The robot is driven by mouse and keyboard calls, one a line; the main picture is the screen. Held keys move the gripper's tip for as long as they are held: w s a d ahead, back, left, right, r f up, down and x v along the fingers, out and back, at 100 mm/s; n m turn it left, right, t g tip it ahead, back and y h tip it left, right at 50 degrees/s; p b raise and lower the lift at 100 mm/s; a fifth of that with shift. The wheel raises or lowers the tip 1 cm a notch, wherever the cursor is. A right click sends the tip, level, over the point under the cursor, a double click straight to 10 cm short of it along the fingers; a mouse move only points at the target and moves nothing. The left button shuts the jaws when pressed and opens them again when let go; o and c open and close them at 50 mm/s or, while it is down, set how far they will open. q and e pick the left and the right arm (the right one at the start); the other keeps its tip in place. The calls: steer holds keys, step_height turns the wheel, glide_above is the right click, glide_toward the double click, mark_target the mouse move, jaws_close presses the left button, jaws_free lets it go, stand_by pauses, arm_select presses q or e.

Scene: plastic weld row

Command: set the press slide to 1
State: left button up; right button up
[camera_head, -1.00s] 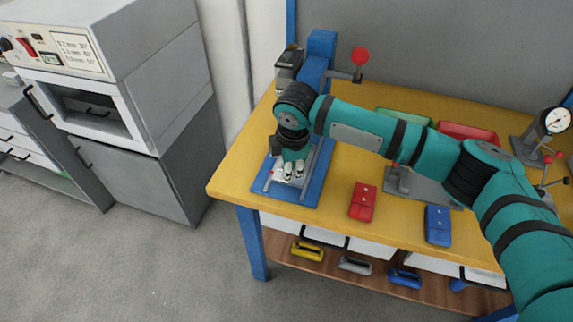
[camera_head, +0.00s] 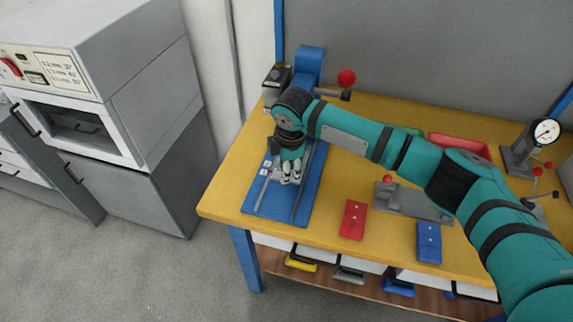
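The press (camera_head: 309,65) is a blue column with a red-knobbed lever (camera_head: 346,78) at the back left of the yellow bench. Its blue base (camera_head: 258,213) carries a slide bed with two grey rails (camera_head: 299,205) running toward the front edge. My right gripper (camera_head: 291,178) points down over the bed, between the rails, with its pale fingertips low at the slide. The gripper and wrist cover most of the slide, so its setting cannot be read. Whether the fingers are closed on anything is too small to tell. My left gripper is not in view.
A red block (camera_head: 353,220) and a blue block (camera_head: 429,242) lie to the right of the base. A grey fixture (camera_head: 412,202), a red tray (camera_head: 460,144) and a dial gauge (camera_head: 545,131) stand farther right. A grey oven cabinet (camera_head: 130,90) is left, across open floor.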

steer(key=shift+r, duration=0.2)
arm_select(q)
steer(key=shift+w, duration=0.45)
arm_select(e)
step_height(320, 180, up, 11)
steer(key=s, duration=0.2)
steer(key=shift+d+r, duration=0.2)
steer(key=shift+d, duration=0.1)
steer(key=shift+s, duration=0.1)
